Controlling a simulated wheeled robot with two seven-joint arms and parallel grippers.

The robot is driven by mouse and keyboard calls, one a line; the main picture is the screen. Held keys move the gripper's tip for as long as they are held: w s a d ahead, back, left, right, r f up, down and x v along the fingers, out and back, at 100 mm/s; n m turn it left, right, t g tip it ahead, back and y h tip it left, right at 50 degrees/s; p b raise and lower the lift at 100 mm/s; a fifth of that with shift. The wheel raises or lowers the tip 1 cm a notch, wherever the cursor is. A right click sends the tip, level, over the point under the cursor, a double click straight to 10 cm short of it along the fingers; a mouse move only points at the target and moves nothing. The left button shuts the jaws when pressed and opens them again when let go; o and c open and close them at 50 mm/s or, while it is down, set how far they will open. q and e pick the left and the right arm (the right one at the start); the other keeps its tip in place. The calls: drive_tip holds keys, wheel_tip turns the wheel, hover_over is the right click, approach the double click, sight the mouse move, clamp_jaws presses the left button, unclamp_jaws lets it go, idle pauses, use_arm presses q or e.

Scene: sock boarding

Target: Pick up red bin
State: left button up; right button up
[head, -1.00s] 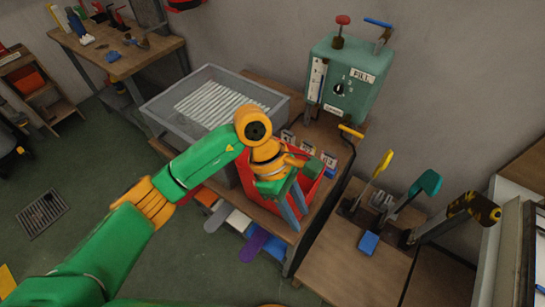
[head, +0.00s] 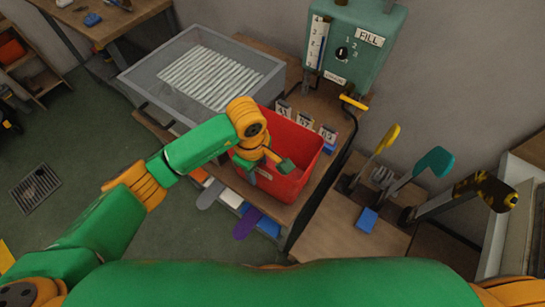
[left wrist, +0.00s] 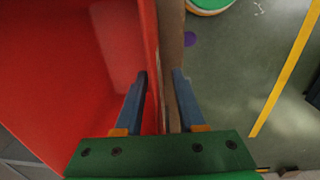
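The red bin (head: 300,140) stands open-topped on the wooden workbench, right of the grey tray, in the head view. My left gripper (head: 264,168) is at the bin's near side, and its wrist covers part of the rim. In the left wrist view the red bin (left wrist: 60,70) fills the left side. There the two blue fingers of my left gripper (left wrist: 160,75) are spread, with the bin's wall edge and a strip of bench edge between them. One finger is on the bin's inner side and the other outside. My right gripper is out of view.
The grey tray (head: 133,78) with white strips stands left of the bin. Small number cards (head: 305,122) and a green fill machine (head: 358,40) are behind it. Levers (head: 432,165) stand on the bench at right. Coloured sock-shaped pieces (head: 246,222) stick out below the bench's front edge.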

use_arm(q)
drive_tip(key=shift+f, duration=0.35)
clamp_jaws()
idle(1.2)
